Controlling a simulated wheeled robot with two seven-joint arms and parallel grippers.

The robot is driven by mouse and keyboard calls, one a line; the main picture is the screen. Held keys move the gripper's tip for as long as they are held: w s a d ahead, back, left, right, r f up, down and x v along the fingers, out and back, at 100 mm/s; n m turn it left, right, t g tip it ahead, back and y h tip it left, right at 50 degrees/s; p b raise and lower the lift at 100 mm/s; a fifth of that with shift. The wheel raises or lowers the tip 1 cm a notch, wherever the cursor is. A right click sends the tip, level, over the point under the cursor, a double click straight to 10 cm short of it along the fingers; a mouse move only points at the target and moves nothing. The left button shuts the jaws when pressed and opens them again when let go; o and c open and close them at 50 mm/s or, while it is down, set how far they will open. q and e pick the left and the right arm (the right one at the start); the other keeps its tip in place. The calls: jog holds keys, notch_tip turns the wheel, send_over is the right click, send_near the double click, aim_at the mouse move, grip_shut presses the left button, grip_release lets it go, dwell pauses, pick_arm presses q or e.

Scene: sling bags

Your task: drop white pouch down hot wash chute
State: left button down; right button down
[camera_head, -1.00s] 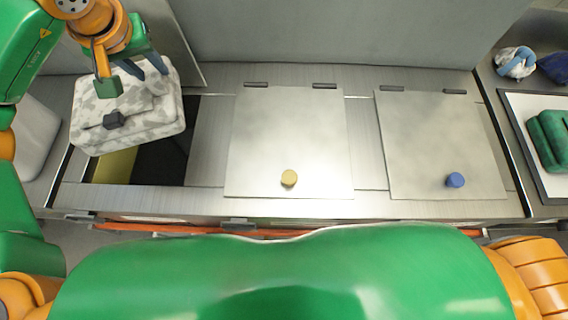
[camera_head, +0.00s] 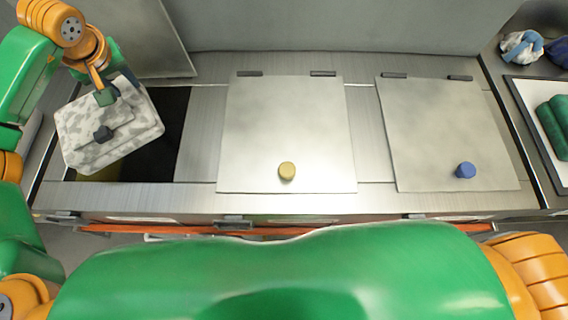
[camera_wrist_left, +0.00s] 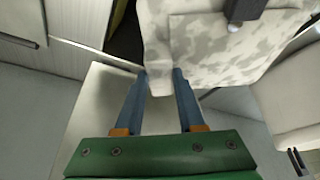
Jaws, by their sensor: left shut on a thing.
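The white pouch (camera_head: 82,142), mottled with grey and carrying a dark buckle, hangs tilted over the left part of an open chute (camera_head: 168,140). My left gripper (camera_head: 120,92) is shut on the pouch's far edge. In the left wrist view the pouch (camera_wrist_left: 205,50) lies between and beyond the fingertips (camera_wrist_left: 161,76). The chute's opening is dark inside, and the pouch hides its left part. Its lid (camera_head: 145,35) stands raised behind it. My right gripper is not in view.
Two closed lids lie to the right, one with a yellow knob (camera_head: 287,171) and one with a blue knob (camera_head: 465,170). At the far right are a green rolled item (camera_head: 555,125) on a tray and blue-and-white (camera_head: 522,47) and dark blue (camera_head: 557,50) bundles.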

pick_arm(q)
jog(key=shift+c, duration=2.2)
grip_release()
jog(key=shift+s+d+r, duration=0.1)
jog(key=shift+r, duration=0.1)
jog(key=b+v, duration=0.1)
jog(key=v, duration=0.6)
